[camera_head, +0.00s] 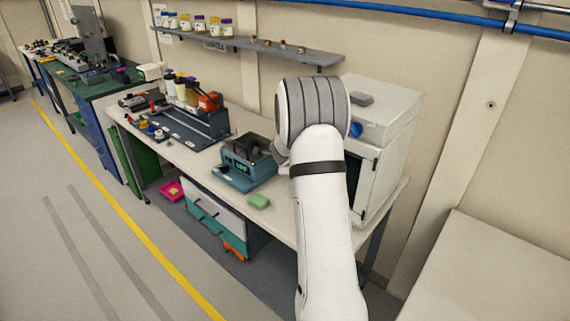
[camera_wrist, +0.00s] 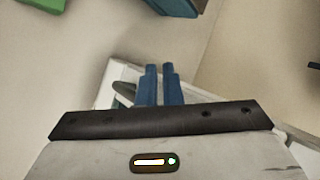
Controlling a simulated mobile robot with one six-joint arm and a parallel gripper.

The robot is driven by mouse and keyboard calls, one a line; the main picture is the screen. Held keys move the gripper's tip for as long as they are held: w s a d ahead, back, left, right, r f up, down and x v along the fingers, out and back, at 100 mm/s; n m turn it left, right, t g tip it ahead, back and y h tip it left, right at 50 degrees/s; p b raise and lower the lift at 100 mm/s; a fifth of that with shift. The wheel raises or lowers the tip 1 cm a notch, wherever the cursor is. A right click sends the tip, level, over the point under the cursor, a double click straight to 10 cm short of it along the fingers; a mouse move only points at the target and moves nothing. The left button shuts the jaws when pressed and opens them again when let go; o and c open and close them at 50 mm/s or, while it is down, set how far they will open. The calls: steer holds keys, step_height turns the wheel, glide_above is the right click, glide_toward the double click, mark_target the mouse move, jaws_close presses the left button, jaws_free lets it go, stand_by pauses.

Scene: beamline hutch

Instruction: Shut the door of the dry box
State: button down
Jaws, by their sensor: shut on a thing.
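The dry box (camera_head: 397,130) is a white cabinet on the right end of the bench, with a blue knob (camera_head: 356,130) high on its front. A dark gap shows at its front beside a white upright panel, so its door looks open. My arm hides most of the front. In the wrist view, the blue fingers of my gripper (camera_wrist: 159,68) are close together at a white panel edge (camera_wrist: 116,73), with a dark grey handle-like part (camera_wrist: 124,92) just left of them. They are shut on what appears to be the door's handle; the grip itself is mostly hidden.
A teal device (camera_head: 248,165) and a green block (camera_head: 259,201) are on the bench left of my arm. A small grey item (camera_head: 362,99) lies on top of the box. A pale surface (camera_head: 490,270) is at lower right. The floor at left is clear.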

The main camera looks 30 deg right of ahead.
steer(key=shift+d+r, duration=0.15)
steer(key=shift+d, duration=0.35)
